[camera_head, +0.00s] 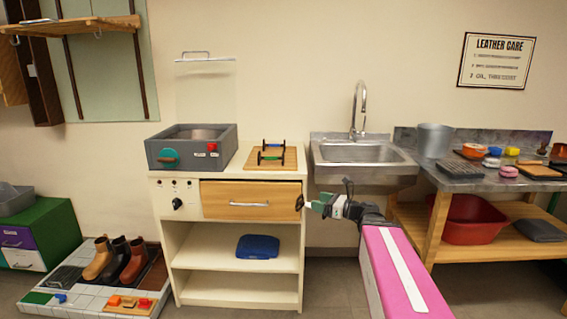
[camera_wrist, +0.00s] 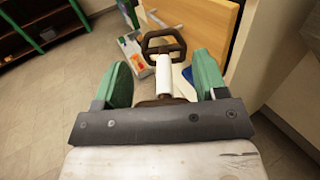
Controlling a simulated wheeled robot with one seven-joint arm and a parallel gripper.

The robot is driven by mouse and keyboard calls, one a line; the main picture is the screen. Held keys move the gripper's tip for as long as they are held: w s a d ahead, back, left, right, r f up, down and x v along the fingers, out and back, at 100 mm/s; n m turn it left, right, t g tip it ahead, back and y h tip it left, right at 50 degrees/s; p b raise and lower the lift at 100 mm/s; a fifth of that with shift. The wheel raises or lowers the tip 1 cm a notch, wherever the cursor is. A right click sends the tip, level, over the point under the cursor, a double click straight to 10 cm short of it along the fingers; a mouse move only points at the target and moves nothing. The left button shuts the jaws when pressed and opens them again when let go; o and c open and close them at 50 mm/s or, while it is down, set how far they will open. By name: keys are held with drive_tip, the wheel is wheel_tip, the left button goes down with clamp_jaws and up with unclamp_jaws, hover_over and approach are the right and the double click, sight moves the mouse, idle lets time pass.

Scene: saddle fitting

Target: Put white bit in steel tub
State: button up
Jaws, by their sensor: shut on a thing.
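The white bit (camera_wrist: 163,78) has a white bar and a dark ring at its far end. In the wrist view it lies between the green fingers of my gripper (camera_wrist: 162,84), which is shut on it. Its near end is partly hidden by the gripper. In the head view my gripper (camera_head: 318,204) is in front of the cabinet's right edge, with the bit's dark ring (camera_head: 299,202) at its left. The steel tub (camera_head: 433,140) is a grey metal vessel at the left end of the right workbench, apart from my gripper.
A sink (camera_head: 360,155) lies between the cabinet (camera_head: 237,289) and the workbench (camera_head: 460,178). A wooden board (camera_head: 286,165) on the cabinet top holds a green and a blue bit. Colored tins and a brush crowd the bench right of the tub. A red basin (camera_head: 473,222) is below.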

drive_tip(key=s+d+f+m+t+h, duration=0.1)
drive_tip(key=s+d+f, duration=0.1)
drive_tip(key=d+f, duration=0.2)
drive_tip(key=shift+s+d+t, duration=0.3)
drive_tip(key=shift+d+t, duration=0.1)
drive_tip(key=shift+d, duration=0.25)
